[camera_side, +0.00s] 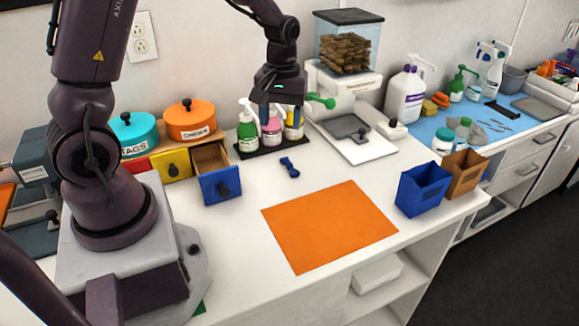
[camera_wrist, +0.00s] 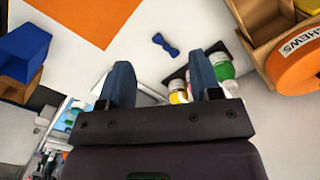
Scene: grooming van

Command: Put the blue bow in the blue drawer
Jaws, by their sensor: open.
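The small dark blue bow (camera_side: 289,167) lies on the white counter, between the blue drawer and the orange mat. The bow also shows in the wrist view (camera_wrist: 165,45), beyond my fingertips and apart from them. The blue drawer (camera_side: 220,186) has a blue front with a dark knob and is pulled out; its wooden inside looks empty. In the wrist view a wooden edge of the drawer unit (camera_wrist: 262,22) shows at the upper right. My gripper (camera_wrist: 162,80) is open and empty. In the side view my gripper (camera_side: 280,112) hangs above the pump bottles, behind the bow.
Pump bottles (camera_side: 248,125) stand on a black tray behind the bow. Yellow (camera_side: 172,164) and red drawers sit left of the blue one, under orange (camera_side: 190,119) and teal tins. An orange mat (camera_side: 330,226) lies in front. Blue (camera_side: 422,189) and brown bins stand right.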

